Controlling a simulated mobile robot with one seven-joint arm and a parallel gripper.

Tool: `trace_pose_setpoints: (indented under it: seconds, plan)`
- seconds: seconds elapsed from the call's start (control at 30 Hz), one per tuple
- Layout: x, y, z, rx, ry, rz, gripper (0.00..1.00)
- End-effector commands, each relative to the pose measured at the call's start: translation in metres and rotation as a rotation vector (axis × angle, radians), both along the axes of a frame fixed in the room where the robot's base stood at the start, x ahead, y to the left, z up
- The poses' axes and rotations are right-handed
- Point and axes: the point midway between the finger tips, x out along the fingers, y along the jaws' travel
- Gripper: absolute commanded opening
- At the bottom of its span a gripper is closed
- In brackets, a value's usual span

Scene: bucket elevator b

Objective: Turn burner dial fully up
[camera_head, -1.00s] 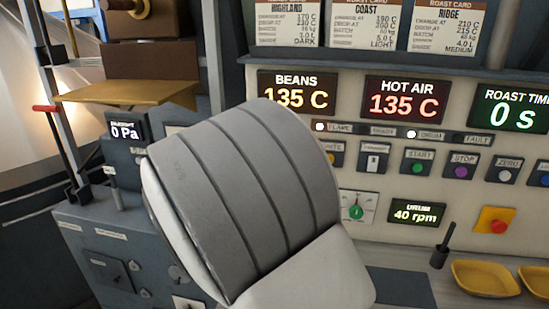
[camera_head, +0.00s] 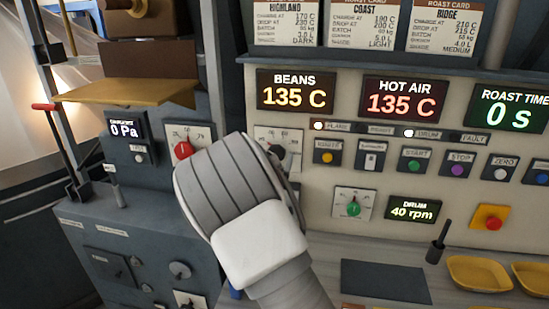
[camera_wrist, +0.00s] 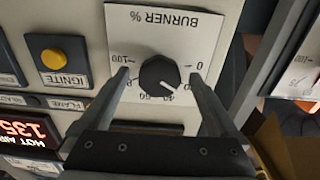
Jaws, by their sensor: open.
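The burner dial (camera_wrist: 158,74) is a round black knob with a white pointer on a white plate (camera_wrist: 205,30) marked BURNER %. The wrist view shows it upside down, with 0 at the right and 100 at the left. The pointer lies toward the lower right, near the 40 mark. My gripper (camera_wrist: 159,76) is open, with one finger on each side of the dial in the picture. I cannot tell whether the fingers touch it. In the head view the burner plate (camera_head: 290,134) is partly covered by my arm, which also hides my gripper.
The yellow IGNITE button (camera_wrist: 53,56) sits beside the burner plate. A red dial (camera_head: 183,150) is left of the plate in the head view, and a green dial (camera_head: 353,209) is lower right. The hot air display (camera_head: 403,100) reads 135 C. Yellow trays (camera_head: 480,274) stand at lower right.

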Motion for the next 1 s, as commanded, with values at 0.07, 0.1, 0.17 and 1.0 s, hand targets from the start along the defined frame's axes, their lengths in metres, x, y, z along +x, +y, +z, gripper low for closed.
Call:
trace_pose_setpoints:
  seconds: [0.07, 0.1, 0.17, 1.0]
  plan:
    - [0.0002, -0.0001, -0.0001, 0.000, 0.000, 0.000, 0.96]
    - [0.0001, -0.0001, -0.0001, 0.000, 0.000, 0.000, 0.96]
    - [0.0000, -0.0001, -0.0001, 0.000, 0.000, 0.000, 0.96]
    - [-0.0003, 0.0000, -0.0035, 0.055, -0.011, 0.000, 0.11]
